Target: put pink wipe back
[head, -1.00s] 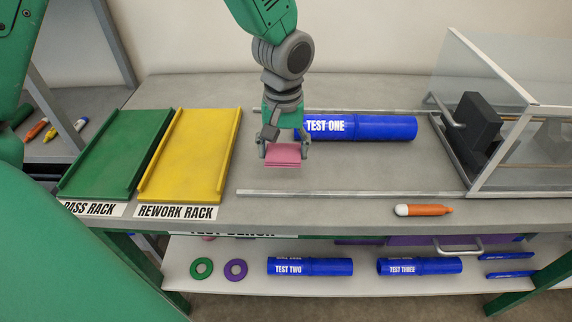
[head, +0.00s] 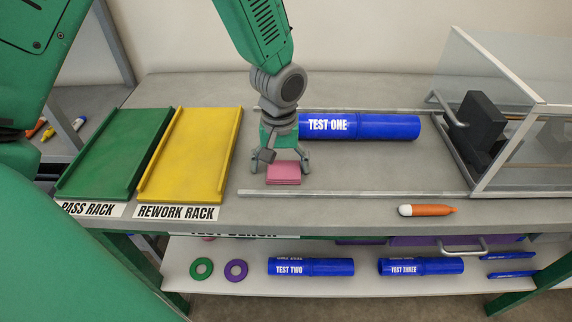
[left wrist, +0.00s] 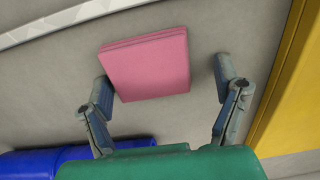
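The pink wipe (head: 284,173), a folded square stack, appears to lie flat on the grey bench between the two metal rails, near the front rail. It also shows in the left wrist view (left wrist: 146,62). My left gripper (head: 281,166) is above it, pointing down. Its fingers are spread wide around the wipe, one to each side. In the left wrist view the left finger is close to the wipe's edge, and a clear gap separates the right finger from it. My right gripper is not in view.
The blue TEST ONE pipe (head: 365,127) lies just behind and right of my left gripper. The yellow rework rack (head: 190,150) is to the left, beside the green pass rack (head: 115,150). An orange marker (head: 428,210) lies near the front edge. A clear-walled enclosure (head: 490,100) stands at right.

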